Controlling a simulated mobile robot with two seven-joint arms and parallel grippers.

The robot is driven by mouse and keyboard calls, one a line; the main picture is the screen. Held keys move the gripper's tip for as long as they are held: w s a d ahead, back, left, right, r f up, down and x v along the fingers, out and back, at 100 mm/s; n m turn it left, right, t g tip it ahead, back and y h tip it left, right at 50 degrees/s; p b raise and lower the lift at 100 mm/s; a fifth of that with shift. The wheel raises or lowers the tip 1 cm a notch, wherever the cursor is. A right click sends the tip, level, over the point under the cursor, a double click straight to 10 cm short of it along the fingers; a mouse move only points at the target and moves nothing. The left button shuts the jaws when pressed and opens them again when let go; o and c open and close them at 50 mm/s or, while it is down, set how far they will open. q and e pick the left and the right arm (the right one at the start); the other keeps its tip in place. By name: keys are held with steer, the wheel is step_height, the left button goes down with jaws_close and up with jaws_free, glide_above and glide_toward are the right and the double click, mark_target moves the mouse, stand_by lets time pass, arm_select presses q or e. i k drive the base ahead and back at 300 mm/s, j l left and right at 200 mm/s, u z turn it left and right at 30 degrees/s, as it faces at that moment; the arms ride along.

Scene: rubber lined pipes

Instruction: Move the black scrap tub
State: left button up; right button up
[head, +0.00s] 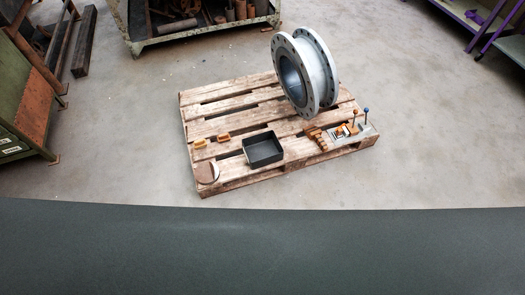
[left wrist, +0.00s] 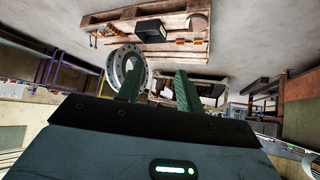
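The black scrap tub (head: 263,149) is a shallow, open rectangular box. It sits on the front part of a wooden pallet (head: 228,133) on the floor and looks empty. In the left wrist view, which looks upside down, the tub (left wrist: 150,31) shows at the top, well beyond my fingers. My left gripper (left wrist: 159,84) has its two green fingers apart with nothing between them, and it is far from the tub. Neither gripper shows in the head view. My right gripper is not in view.
A flanged grey pipe (head: 304,74) stands on the pallet. Small orange blocks (head: 211,140), a round disc (head: 207,172) and a tool set with knobbed levers (head: 350,130) lie around the tub. A scrap bin (head: 200,33) stands behind, a green cabinet (head: 30,95) at left. Floor around the pallet is clear.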

mark_target(261, 150)
steer(key=i+l, duration=0.15)
steer(key=i, duration=0.55)
steer(key=i+l, duration=0.1)
steer(key=i, duration=0.6)
steer(key=j+u, duration=0.05)
